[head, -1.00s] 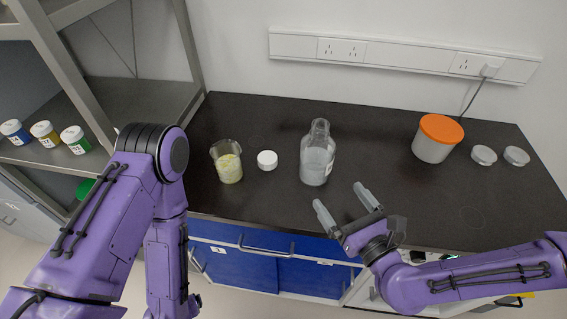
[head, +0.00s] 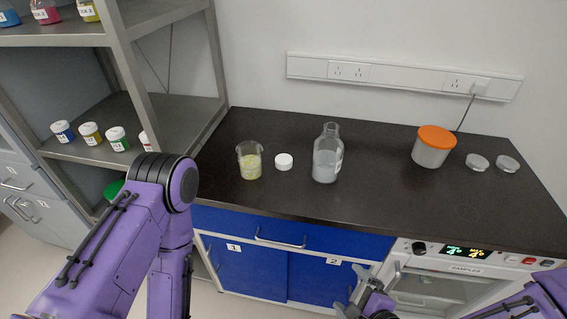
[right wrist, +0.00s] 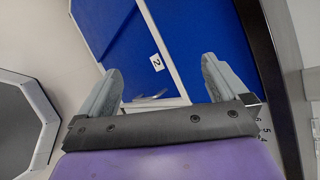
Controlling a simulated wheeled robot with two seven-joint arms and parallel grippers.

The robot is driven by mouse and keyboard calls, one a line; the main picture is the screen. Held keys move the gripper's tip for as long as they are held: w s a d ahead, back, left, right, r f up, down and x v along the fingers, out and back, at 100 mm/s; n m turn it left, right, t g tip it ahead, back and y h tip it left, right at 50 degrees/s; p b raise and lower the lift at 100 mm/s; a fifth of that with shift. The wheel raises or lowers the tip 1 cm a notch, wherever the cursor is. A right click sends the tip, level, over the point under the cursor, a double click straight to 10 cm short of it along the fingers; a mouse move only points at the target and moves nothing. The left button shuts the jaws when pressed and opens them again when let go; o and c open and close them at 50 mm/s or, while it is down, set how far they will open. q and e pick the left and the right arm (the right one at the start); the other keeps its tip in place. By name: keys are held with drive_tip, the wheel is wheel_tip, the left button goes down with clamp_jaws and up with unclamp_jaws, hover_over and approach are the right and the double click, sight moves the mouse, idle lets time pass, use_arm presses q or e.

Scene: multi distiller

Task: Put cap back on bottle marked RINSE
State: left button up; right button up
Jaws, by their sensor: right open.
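A clear bottle (head: 325,165) with an open neck stands upright on the dark bench (head: 440,205). A white label shows at its right side, but I cannot read its marking. A small white cap (head: 284,161) lies on the bench to the left of the bottle, apart from it. My right gripper (head: 358,290) is open and empty at the bottom of the head view, below and in front of the bench. In the right wrist view its spread fingers (right wrist: 158,88) face the blue cabinet front. My left arm shows at the left, but its gripper is out of view.
A beaker with yellow contents (head: 250,166) stands left of the cap. An orange-lidded tub (head: 433,148) and two small round lids (head: 477,162) are at the right. A shelf (head: 95,150) with small jars stands left. The front middle of the bench is clear.

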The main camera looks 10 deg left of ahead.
drive_tip(key=s+d+f+n+g+h, duration=0.5)
drive_tip(key=s+d+f+n, duration=0.3)
drive_tip(key=s+d+f, duration=0.25)
drive_tip(key=s+d+f+n+g+h, duration=0.1)
drive_tip(key=s+d+n+h, duration=0.3)
drive_tip(key=d, duration=0.6)
drive_tip(key=shift+s+f+g, duration=0.3)
drive_tip(key=shift+s+f, duration=0.4)
drive_tip(key=shift+s, duration=0.15)
